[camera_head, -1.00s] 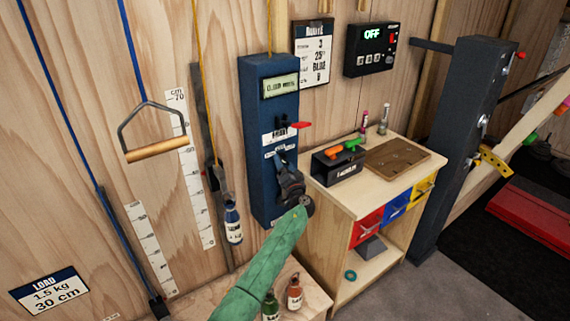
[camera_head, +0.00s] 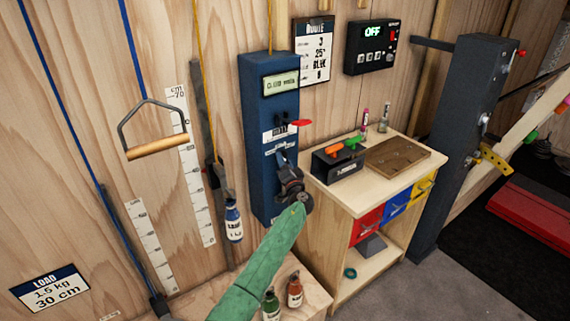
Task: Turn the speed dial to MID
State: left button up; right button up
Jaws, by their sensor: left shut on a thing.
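The blue control box (camera_head: 257,150) hangs upright on the wooden wall, with a small display (camera_head: 281,84) at its top and a red lever (camera_head: 299,123) on its front. My left gripper (camera_head: 286,172) is at the lower front of the box, at the end of my green-sleeved arm. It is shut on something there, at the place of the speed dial. The gripper hides the dial, so its pointer and the MID mark cannot be read. My right gripper is not in view.
A wooden cabinet (camera_head: 336,205) with coloured drawers stands right of the box. A wooden-handled pull bar (camera_head: 157,148) hangs at left. Small bottles (camera_head: 295,293) stand on a low ledge below my arm. A dark post (camera_head: 455,140) stands at right.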

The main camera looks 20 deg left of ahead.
pick_arm(q)
jog(key=shift+r+m, duration=0.1)
jog(key=shift+m, duration=0.8)
jog(key=shift+s+r+m+g+h+p, duration=0.1)
jog(key=shift+m+g+h+p, duration=0.45)
jog(key=shift+m+p, duration=1)
jog(key=shift+m+g+h+p, duration=0.15)
jog(key=shift+m+h+p, duration=0.7)
jog(key=shift+m+p, duration=0.7)
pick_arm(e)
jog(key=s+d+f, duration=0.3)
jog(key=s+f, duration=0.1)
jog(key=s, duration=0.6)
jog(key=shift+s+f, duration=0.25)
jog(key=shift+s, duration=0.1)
pick_arm(q)
jog(key=o, duration=1)
